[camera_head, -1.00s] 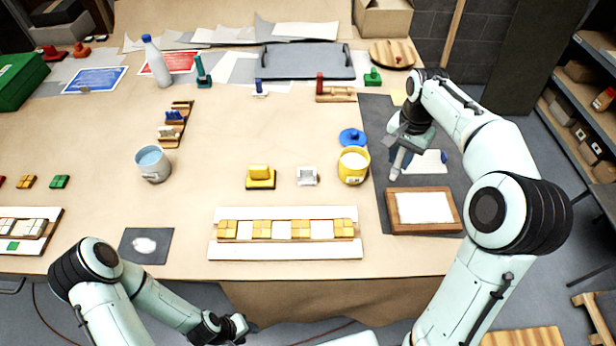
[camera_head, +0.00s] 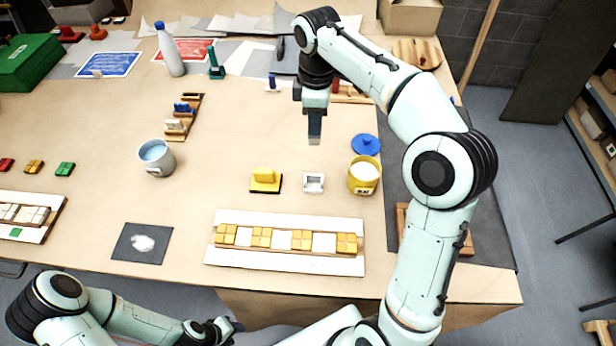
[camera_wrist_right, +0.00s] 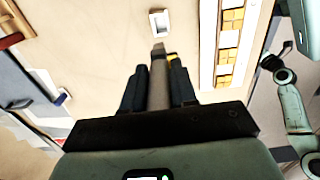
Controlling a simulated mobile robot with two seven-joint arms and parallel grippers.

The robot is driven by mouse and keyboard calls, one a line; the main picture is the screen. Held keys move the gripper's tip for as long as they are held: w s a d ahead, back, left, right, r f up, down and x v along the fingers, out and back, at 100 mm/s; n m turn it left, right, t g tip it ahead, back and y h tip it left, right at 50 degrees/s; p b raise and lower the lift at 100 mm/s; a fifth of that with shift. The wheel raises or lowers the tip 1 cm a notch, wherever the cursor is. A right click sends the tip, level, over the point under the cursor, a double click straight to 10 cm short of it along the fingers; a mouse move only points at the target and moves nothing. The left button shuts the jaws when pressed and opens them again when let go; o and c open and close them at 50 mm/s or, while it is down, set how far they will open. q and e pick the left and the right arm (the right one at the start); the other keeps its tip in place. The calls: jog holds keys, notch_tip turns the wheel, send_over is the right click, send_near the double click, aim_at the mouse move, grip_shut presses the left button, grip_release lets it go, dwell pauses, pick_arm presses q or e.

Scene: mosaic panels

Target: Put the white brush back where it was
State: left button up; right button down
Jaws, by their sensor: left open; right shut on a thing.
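My right gripper (camera_head: 315,108) hangs above the middle of the table. It is shut on a slim, pale greyish tool, which I take to be the white brush (camera_head: 314,134). The tool points down, and its handle also shows between the dark fingers in the right wrist view (camera_wrist_right: 158,78). Its bristles cannot be made out. A wooden rack (camera_head: 174,137) to the left holds several small pieces, including blue and white ones. My left gripper (camera_head: 220,330) is open and empty, low in front of the table edge.
Below the held tool are a yellow block on a black base (camera_head: 265,181), a small white tray (camera_head: 313,183) and a yellow pot (camera_head: 362,178) beside a blue lid (camera_head: 366,145). A grey cup (camera_head: 157,160) stands left. A mosaic panel (camera_head: 285,262) lies in front.

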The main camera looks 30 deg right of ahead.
notch_tip(320, 180, down, 19)
jog(key=shift+s+b, duration=0.15)
jog(key=shift+b, duration=0.75)
pick_arm(q)
jog(key=s+f, duration=0.2)
jog(key=s, duration=0.1)
jog(key=shift+f, duration=0.2)
pick_arm(e)
jog(key=shift+f, duration=0.1)
jog(key=c, duration=0.9)
grip_release()
